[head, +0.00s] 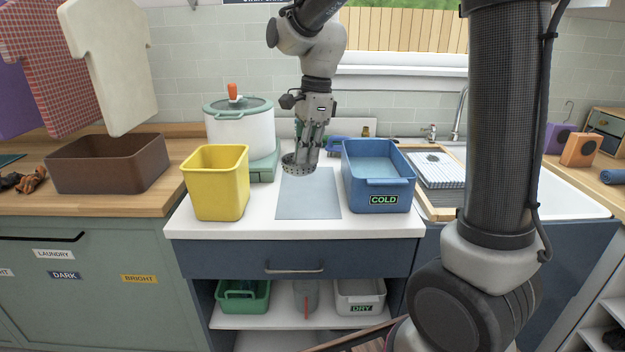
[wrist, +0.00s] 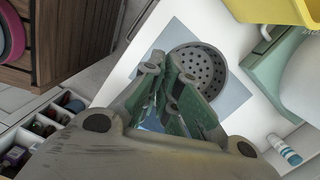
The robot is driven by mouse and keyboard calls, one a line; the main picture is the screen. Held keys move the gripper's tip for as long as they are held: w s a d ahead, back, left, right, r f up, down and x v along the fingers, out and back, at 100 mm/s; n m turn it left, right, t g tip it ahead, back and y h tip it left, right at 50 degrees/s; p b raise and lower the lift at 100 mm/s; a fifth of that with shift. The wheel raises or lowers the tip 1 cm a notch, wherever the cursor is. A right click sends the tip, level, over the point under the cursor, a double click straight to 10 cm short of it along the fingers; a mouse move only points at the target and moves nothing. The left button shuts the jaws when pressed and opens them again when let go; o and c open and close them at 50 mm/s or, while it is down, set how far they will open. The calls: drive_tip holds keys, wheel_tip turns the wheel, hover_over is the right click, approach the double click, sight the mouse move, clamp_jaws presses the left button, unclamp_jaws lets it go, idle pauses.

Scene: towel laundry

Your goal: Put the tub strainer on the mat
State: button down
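The tub strainer (head: 297,166) is a dark grey perforated cup. In the head view it is at the far left edge of the flat blue-grey mat (head: 308,197), seemingly a little above the counter. In the wrist view the strainer (wrist: 203,70) overlaps the mat (wrist: 237,97), with its holed bottom facing the camera. My gripper (head: 306,151) points down at the strainer's rim. Its fingers (wrist: 168,70) are close together and appear shut on the rim wall. The exact contact is partly hidden by the fingers.
A yellow tub (head: 217,183) stands left of the mat and a blue COLD tub (head: 378,178) right of it. A white pot (head: 240,132) on a green base is behind left. The front of the mat is clear.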

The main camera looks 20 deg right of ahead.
drive_tip(key=shift+m, duration=0.9)
drive_tip(key=f+m, duration=0.1)
drive_tip(key=f, duration=0.5)
drive_tip(key=f+m, duration=0.1)
drive_tip(key=f, duration=0.3)
drive_tip(key=shift+s+d+f+m+t, duration=0.1)
drive_tip(key=shift+s+d+m+t, duration=0.05)
drive_tip(key=shift+s+m+t, duration=0.2)
drive_tip(key=shift+w+f, duration=0.1)
drive_tip(key=c, duration=1.6)
unclamp_jaws()
drive_tip(key=shift+c, duration=0.2)
